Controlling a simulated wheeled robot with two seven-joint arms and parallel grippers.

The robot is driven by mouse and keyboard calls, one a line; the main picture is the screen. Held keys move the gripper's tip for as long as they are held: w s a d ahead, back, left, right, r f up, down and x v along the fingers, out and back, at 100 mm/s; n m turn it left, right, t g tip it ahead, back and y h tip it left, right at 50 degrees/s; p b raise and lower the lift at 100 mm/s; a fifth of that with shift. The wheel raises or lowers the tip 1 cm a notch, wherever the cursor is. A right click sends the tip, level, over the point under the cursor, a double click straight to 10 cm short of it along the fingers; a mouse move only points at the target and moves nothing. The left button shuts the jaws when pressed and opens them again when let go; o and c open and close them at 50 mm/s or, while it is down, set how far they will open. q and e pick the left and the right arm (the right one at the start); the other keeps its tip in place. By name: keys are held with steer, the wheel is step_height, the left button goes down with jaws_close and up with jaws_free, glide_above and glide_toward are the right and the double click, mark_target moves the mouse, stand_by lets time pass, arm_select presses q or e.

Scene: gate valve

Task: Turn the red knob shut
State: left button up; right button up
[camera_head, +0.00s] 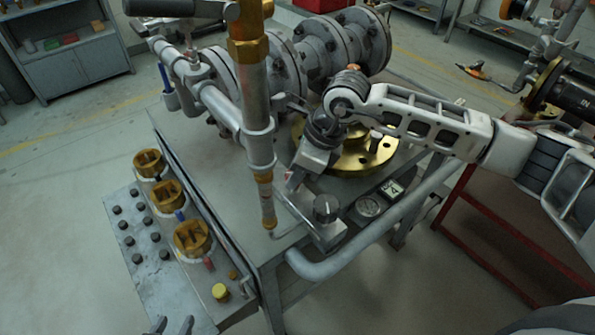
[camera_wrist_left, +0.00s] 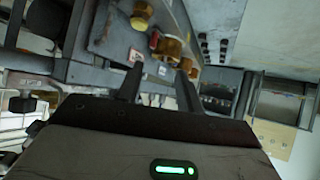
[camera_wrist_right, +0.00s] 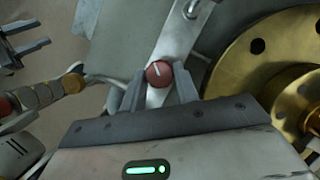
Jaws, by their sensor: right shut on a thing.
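The red knob (camera_wrist_right: 158,73) is round with a pale line across its face and sits on a light metal strip in the right wrist view. My right gripper (camera_wrist_right: 160,84) has one finger on each side of it and is shut on it. In the head view my right gripper (camera_head: 295,183) is beside the upright pipe, and it hides the knob there. My left gripper (camera_head: 171,324) is at the bottom edge of the head view, open and empty. Its parted fingers also show in the left wrist view (camera_wrist_left: 159,90).
A grey flanged valve body (camera_head: 300,62) and a brass flange (camera_head: 362,152) stand on the bench. A panel with yellow-brass fittings (camera_head: 191,239) and black buttons (camera_head: 136,258) is at left.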

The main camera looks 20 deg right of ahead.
steer(key=m+b, duration=0.1)
steer(key=m, duration=0.1)
steer(key=m+t+h+b, duration=0.1)
steer(key=shift+s+a+f+m, duration=0.1)
steer(key=shift+f+m, duration=0.05)
steer(key=shift+m, duration=0.25)
steer(key=shift+m+t+h+b, duration=0.3)
steer(key=shift+m+h+b, duration=0.1)
steer(key=shift+m+b, duration=0.4)
arm_select(q)
steer(key=shift+w+d+f+n+t+h+b, duration=0.15)
steer(key=shift+d+f+n+b, duration=0.1)
steer(key=shift+f+b, duration=0.3)
steer(key=shift+s+d+f+n+t+h+b, duration=0.15)
steer(key=shift+d+f+b, duration=0.1)
steer(key=shift+f+b, duration=0.25)
arm_select(e)
steer(key=shift+a+m+h, duration=0.15)
steer(key=shift+m+h, duration=0.55)
steer(key=shift+m, duration=1.2)
arm_select(q)
steer(key=shift+w, duration=0.1)
arm_select(e)
steer(key=shift+s, duration=0.1)
arm_select(q)
steer(key=shift+r, duration=0.1)
